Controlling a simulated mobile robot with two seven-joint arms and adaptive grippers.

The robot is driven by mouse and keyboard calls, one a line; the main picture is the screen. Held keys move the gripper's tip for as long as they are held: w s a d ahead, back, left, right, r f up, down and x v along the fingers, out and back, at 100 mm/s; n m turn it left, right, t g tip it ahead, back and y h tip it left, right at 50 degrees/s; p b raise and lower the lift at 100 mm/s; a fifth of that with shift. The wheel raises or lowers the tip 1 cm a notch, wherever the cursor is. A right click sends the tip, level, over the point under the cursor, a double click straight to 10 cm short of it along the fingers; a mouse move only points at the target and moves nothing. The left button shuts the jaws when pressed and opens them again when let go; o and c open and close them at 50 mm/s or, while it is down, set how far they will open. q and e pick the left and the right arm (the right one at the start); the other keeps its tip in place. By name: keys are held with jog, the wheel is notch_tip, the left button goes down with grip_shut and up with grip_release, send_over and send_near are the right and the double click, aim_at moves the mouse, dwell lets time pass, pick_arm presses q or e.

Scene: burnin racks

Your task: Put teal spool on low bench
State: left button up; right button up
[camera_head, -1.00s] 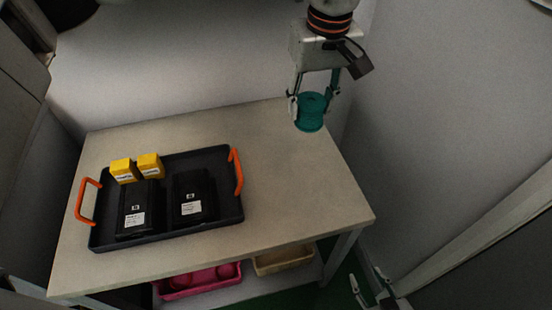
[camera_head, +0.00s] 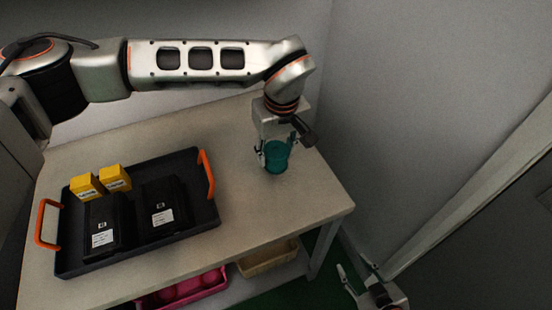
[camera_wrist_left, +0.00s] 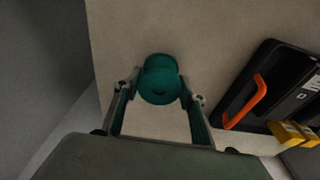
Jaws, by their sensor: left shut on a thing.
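The teal spool (camera_head: 277,158) is between the fingertips of my left gripper (camera_head: 276,150), which is shut on it over the right part of the pale bench (camera_head: 255,205). In the left wrist view the spool (camera_wrist_left: 160,82) sits between the fingertips of the left gripper (camera_wrist_left: 162,88), with the bench top (camera_wrist_left: 225,45) behind it. I cannot tell whether the spool touches the bench top. My right gripper (camera_head: 357,277) is at the lower right, beside the bench's right leg, open and empty.
A dark tray (camera_head: 205,215) with orange handles stands on the bench's left, holding two black boxes (camera_head: 162,208) and two yellow blocks (camera_head: 116,178). A pink bin (camera_head: 190,289) and a tan bin (camera_head: 265,258) are underneath. The bench top right of the tray is clear.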

aim_at(276, 161)
pick_arm(q)
notch_tip(276, 161, down, 3)
jog(key=shift+f, duration=0.1)
jog(key=o, duration=1.2)
jog(key=r, duration=0.4)
jog(key=s+r+p, duration=0.1)
jog(key=r, duration=0.7)
jog(key=shift+s+d, duration=0.35)
